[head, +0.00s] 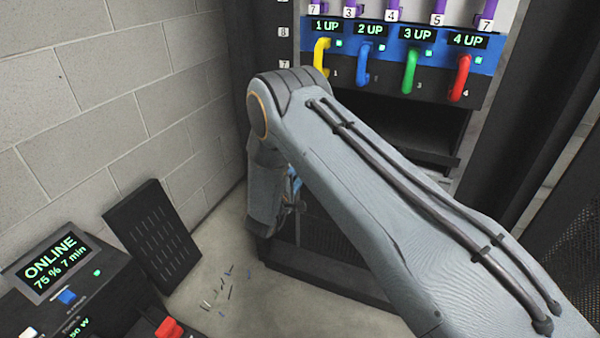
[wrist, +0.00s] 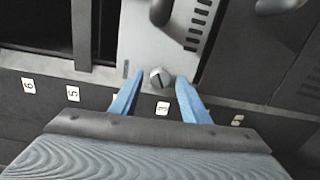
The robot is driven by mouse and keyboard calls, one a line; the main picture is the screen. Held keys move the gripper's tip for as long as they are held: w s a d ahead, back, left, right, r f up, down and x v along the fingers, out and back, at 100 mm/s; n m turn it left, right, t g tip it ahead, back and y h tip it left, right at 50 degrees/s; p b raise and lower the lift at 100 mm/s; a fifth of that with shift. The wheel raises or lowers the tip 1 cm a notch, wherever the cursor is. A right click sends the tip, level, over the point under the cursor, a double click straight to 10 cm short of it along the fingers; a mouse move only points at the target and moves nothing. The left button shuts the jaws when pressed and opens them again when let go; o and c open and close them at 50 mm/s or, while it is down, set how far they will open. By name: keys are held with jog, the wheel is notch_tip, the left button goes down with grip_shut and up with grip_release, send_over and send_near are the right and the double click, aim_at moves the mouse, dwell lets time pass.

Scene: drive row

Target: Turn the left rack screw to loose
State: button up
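In the wrist view a grey slotted screw (wrist: 160,78) sits at the edge of a light grey plate (wrist: 150,45) on the dark rack rail. Its slot runs nearly up and down in the picture. The two blue fingers of my gripper (wrist: 159,76) are apart, one on each side of the screw head. A small gap seems to show beside the head; whether the fingers touch it I cannot tell. In the head view my arm hides the screw, and only a bit of blue by the rack's lower front (head: 292,186) shows.
The rack panel (head: 392,50) carries yellow, blue, green and red handles under lit "UP" displays. A box reading "ONLINE 75 % 7 min" (head: 48,262) stands at lower left. A dark slotted panel (head: 152,238) leans by the block wall. Small loose pieces (head: 222,288) lie on the floor.

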jog(key=v, duration=0.7)
jog(key=shift+s+p, duration=0.35)
jog(key=shift+s, duration=0.05)
jog(key=shift+a, duration=0.15)
